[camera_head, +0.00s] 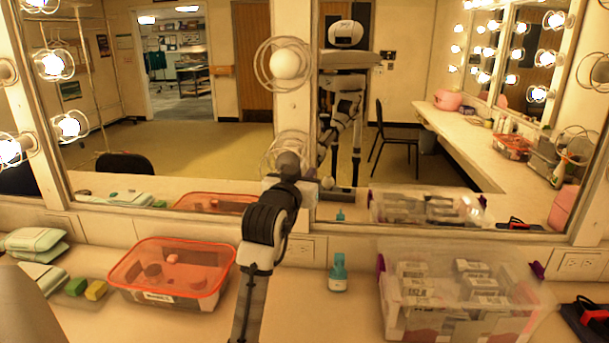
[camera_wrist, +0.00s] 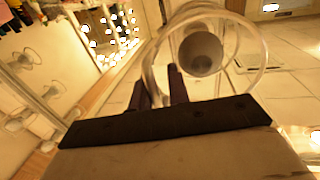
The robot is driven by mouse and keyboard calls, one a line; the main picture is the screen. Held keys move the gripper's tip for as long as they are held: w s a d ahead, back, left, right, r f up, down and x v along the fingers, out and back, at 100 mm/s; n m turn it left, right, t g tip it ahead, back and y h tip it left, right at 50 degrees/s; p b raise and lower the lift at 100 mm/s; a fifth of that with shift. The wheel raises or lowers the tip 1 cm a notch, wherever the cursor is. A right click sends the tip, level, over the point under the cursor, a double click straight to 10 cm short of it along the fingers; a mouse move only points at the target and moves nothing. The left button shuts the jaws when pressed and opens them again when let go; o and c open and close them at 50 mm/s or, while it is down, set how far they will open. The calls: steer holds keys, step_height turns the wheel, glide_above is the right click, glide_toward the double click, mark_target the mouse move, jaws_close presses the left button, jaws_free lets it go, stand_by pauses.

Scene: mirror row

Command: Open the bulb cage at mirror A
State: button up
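An unlit bulb (camera_head: 284,65) in a round wire cage (camera_head: 262,75) is on the post between the two mirrors. A lower cage (camera_head: 268,152) on the same post is largely hidden by my arm. My gripper (camera_head: 290,160) is up at this lower cage. In the wrist view a clear cage ring (camera_wrist: 262,58) surrounds a dull grey round bulb (camera_wrist: 200,53). My gripper's two dark fingers (camera_wrist: 158,92) stand apart, just below and left of the bulb. A pale cage edge shows at the gap between them; contact cannot be told. No label shows which mirror is A.
On the counter stand an orange tub (camera_head: 170,273), a teal bottle (camera_head: 338,273) and a clear bin of boxes (camera_head: 450,300). Green and yellow blocks (camera_head: 95,290) lie left. Lit caged bulbs (camera_head: 52,64) line the left mirror edge. The counter between tub and bottle lies under my arm.

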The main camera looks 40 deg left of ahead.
steer(key=shift+w+d, duration=0.15)
steer(key=shift+d, duration=0.1)
jaws_close()
